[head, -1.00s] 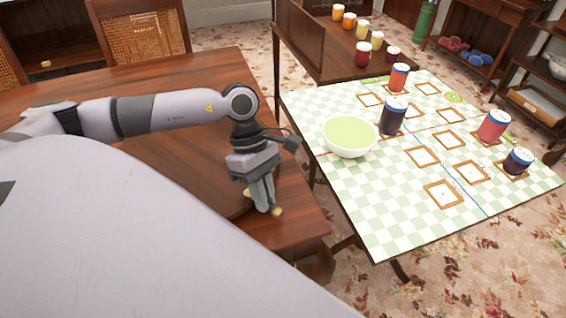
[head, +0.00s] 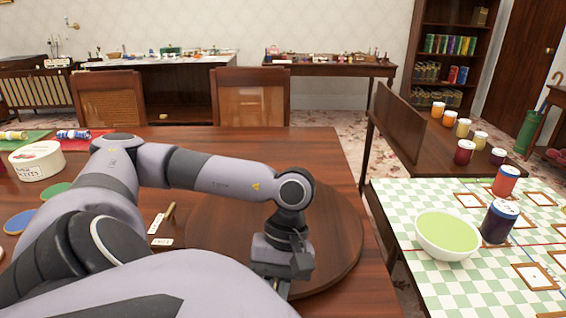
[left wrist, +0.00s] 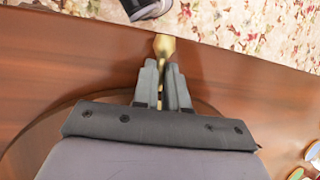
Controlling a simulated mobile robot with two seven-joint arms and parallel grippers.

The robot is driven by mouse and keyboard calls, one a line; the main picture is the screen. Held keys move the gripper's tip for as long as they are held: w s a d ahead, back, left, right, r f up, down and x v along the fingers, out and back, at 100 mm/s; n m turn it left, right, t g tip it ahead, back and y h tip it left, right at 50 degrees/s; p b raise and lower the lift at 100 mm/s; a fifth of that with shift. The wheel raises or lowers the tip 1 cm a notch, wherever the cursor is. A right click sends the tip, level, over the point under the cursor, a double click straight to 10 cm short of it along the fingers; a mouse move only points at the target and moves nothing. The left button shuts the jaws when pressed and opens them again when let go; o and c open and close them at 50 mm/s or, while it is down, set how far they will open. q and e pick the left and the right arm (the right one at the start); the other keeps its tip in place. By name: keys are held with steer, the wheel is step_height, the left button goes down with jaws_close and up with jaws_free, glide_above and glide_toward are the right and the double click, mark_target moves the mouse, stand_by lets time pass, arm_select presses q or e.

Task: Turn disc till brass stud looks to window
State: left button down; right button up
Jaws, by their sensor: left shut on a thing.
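The disc (head: 335,240) is a round dark wooden plate lying on the wooden table, partly hidden behind my left arm in the head view. My left gripper (head: 283,288) points down at the disc's near side. In the left wrist view the gripper (left wrist: 164,85) is shut on the brass stud (left wrist: 164,46), whose rounded end sticks out past the fingertips near the disc's rim. In the head view the fingertips are low and the stud is hidden. My right gripper is not in view.
Two cane-backed chairs (head: 250,95) stand behind the table. No window shows clearly.

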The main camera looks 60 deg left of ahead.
arm_select(q)
steer(key=shift+s+d, duration=0.1)
steer(key=shift+s, duration=0.05)
steer(key=c, duration=1.2)
jaws_free()
steer(key=shift+o, duration=0.2)
steer(key=shift+r, duration=0.1)
steer(key=v, duration=0.7)
steer(key=shift+p, duration=0.35)
